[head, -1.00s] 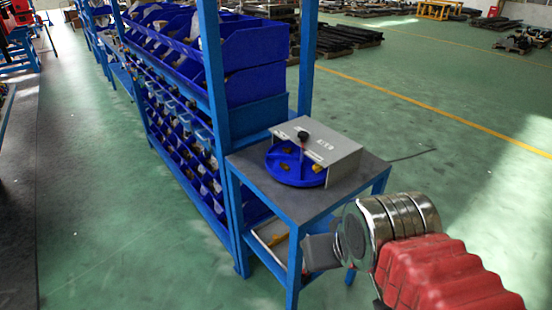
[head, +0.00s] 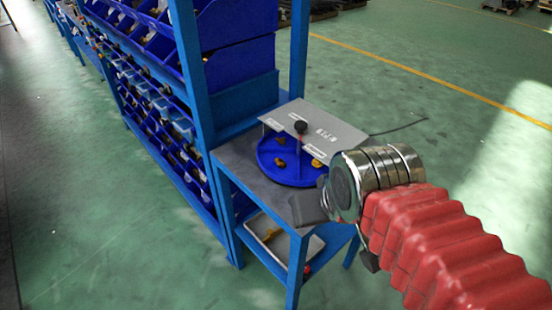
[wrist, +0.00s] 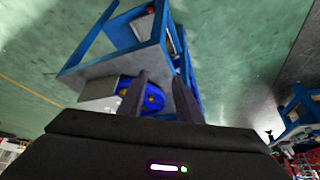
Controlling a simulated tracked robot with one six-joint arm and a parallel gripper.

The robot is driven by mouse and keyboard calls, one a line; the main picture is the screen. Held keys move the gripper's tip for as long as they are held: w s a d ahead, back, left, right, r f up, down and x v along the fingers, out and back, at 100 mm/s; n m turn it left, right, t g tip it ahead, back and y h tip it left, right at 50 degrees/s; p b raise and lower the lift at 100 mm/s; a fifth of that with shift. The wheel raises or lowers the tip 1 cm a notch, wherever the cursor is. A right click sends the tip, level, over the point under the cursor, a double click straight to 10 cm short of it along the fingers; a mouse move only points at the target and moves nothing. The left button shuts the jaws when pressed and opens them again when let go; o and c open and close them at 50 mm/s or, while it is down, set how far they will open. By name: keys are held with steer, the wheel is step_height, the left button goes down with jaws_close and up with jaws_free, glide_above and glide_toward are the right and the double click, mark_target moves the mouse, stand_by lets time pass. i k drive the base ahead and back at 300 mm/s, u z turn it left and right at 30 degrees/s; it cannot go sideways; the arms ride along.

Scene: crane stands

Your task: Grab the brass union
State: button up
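Several small brass-coloured pieces lie in a round blue divided tray (head: 270,172) on a small blue-framed stand (head: 240,160). One piece (head: 316,163) is bright yellow, another (head: 280,163) is browner; which of them is the brass union is too small to tell. The tray also shows in the wrist view (wrist: 153,104), partly hidden behind the fingers. My gripper (wrist: 159,76) has its two fingers apart with nothing held between them. In the head view my gripper (head: 309,207) is in front of the stand's near right side, apart from the pieces.
A grey labelled cover (head: 325,125) overhangs the back of the tray, and a black knob (head: 300,127) stands up at its front. A blue shelf post (head: 190,80) rises beside the stand. A lower shelf holds a pale bin (head: 262,236). Green floor is open at left.

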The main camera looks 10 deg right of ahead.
mark_target(279, 162)
steer(key=k, duration=1.35)
steer(key=u, duration=0.45)
steer(key=i, duration=1.15)
steer(key=u, duration=0.95)
steer(key=i, duration=0.8)
steer(key=u, duration=0.35)
